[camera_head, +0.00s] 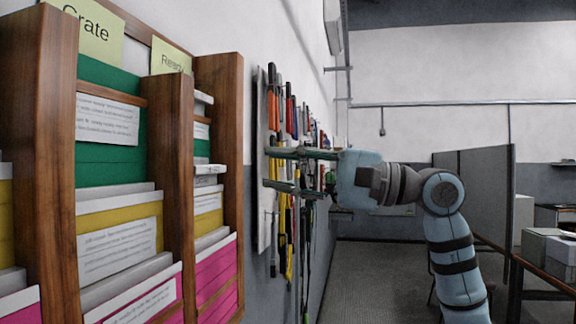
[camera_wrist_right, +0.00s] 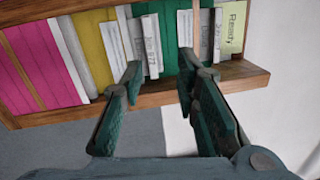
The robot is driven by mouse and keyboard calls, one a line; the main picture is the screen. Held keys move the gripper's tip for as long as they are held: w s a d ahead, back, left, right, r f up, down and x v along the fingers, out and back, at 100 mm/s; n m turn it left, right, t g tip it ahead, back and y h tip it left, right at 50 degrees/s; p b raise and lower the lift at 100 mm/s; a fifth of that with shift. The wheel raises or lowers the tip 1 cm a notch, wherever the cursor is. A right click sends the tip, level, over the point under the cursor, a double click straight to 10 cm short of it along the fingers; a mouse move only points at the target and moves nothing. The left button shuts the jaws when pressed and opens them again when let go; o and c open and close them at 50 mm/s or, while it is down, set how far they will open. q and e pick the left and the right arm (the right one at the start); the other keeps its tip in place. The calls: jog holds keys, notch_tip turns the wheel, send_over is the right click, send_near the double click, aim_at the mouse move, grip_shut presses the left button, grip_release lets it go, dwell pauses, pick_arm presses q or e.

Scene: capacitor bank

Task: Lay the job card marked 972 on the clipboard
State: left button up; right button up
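A wooden rack (camera_head: 174,160) fills the left of the head view and holds green, yellow and pink folders with white printed cards. White cards (camera_wrist_right: 152,45) stand among the folders in the right wrist view. Their print is too small to read, so I cannot tell which is marked 972. My right gripper (camera_head: 267,168) is open and empty, just right of the rack's outer post in the head view. In the right wrist view its fingertips (camera_wrist_right: 160,72) are apart in front of the rack's cards and green folder. I see no clipboard I can identify. My left gripper is not in view.
Labels reading "Crate" (camera_head: 92,30) and "Ready" (camera_head: 171,60) top the rack's columns. A tool board (camera_head: 262,215) with several hanging tools is on the wall behind my right gripper. Desks and a grey partition (camera_head: 478,190) stand at right. The floor (camera_head: 375,265) between is clear.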

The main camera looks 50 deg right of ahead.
aim_at(213, 171)
jog(key=shift+n+h, duration=0.3)
jog(key=shift+h, duration=0.3)
jog(key=p+x, duration=0.2)
jog(key=x, duration=0.1)
jog(key=p+x, duration=0.2)
jog(key=x, duration=0.2)
jog(key=p+x, duration=0.2)
jog(key=x, duration=0.1)
jog(key=shift+w+f, duration=0.3)
jog(key=shift+f, duration=0.05)
jog(key=shift+w+f, duration=0.2)
jog(key=shift+w, duration=0.05)
jog(key=shift+s, duration=0.1)
grip_shut()
jog(key=shift+s+f, duration=0.1)
